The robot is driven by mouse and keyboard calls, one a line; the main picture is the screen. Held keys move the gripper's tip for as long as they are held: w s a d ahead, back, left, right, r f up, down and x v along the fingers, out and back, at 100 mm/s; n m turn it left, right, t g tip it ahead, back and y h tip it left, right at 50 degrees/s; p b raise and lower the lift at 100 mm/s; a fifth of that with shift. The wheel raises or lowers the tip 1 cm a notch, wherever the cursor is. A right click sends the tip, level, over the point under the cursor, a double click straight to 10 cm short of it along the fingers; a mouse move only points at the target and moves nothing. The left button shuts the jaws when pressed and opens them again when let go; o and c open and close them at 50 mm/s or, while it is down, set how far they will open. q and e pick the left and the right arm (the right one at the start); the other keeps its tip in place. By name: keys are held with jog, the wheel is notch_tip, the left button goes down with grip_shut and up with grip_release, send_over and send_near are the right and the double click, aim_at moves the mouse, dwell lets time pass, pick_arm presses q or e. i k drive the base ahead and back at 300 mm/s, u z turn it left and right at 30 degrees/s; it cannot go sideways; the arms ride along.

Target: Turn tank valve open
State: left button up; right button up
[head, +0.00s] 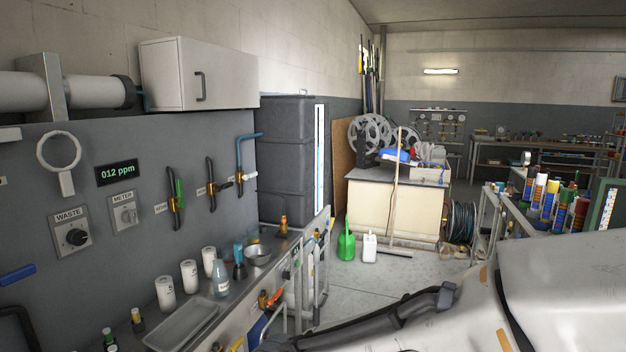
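A tall dark grey tank-like container (285,165) stands past the end of the wall panel, with a pale vertical gauge strip (320,160) on its right side. A small brass fitting (283,226) shows near its base. A brass valve with an orange handle (273,298) sits low at the counter front. I cannot tell which one is the tank valve, or whether any is open. Neither of my grippers is in view.
A metal counter (228,285) with white cups, bottles and a tray (183,325) runs along the left wall. A green can (346,243) and white jug (369,247) stand on the floor. A broom (396,190) leans against a cream cabinet (370,208). Some floor between is clear.

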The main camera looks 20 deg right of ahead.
aim_at(256, 173)
jog(key=u, duration=0.8)
jog(key=k, duration=0.1)
jog(key=z, duration=2.25)
jog(key=i, duration=1.4)
jog(key=u, duration=0.9)
jog(key=i, duration=2.2)
jog(key=u, duration=0.95)
